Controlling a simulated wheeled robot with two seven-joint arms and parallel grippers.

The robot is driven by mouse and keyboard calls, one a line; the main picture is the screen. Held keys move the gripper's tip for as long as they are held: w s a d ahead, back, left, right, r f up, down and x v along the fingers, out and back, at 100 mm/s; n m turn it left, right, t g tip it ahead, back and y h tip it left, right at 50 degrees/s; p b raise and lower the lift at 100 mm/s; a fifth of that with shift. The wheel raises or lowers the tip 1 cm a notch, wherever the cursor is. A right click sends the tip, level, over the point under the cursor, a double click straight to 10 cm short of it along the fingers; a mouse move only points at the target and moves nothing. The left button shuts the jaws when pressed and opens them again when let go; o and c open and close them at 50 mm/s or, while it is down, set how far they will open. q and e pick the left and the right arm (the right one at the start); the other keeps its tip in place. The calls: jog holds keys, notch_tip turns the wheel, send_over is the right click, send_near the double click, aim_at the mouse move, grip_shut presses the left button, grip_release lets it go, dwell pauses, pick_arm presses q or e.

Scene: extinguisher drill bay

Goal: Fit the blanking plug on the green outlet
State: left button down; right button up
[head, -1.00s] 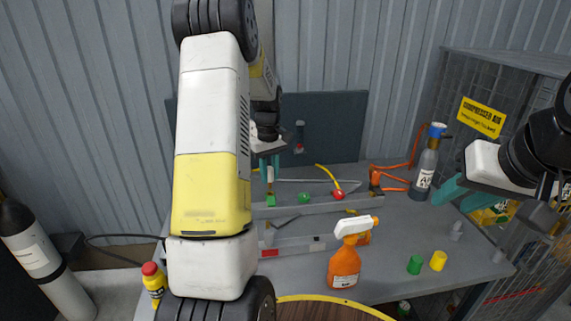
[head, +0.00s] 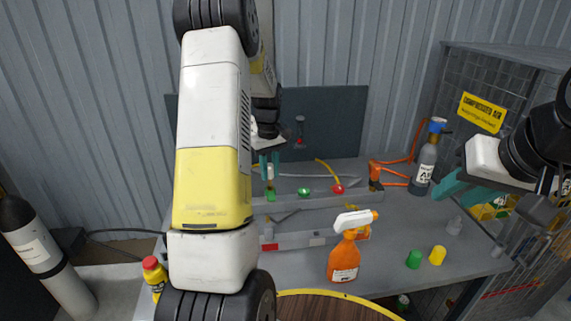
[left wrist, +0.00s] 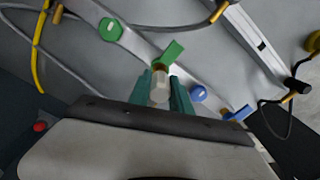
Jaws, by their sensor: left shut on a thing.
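My left gripper (head: 269,165) is above the manifold rail at the back of the bench. In the left wrist view its teal fingers (left wrist: 162,92) are shut on a whitish hexagonal plug (left wrist: 160,91). A brass end shows right beyond the plug, beside the green lever (left wrist: 171,53) on the rail. The plug lines up closely with this brass end; I cannot tell whether it is seated. The green lever also shows in the head view (head: 270,197), below the gripper. My right gripper (head: 478,193) is open and empty at the right, above the bench.
A green round knob (head: 304,191) and red round knob (head: 338,189) sit along the rail. A grey cylinder (head: 424,167) stands back right.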

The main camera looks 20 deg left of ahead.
aim_at(270, 181)
pick_arm(q)
jog(key=shift+f, duration=0.45)
dwell(0.5)
jog(key=shift+f, duration=0.75)
jog(key=shift+f, duration=0.85)
dwell(0.8)
jog(key=c, duration=1.1)
grip_release()
jog(key=shift+r, duration=0.1)
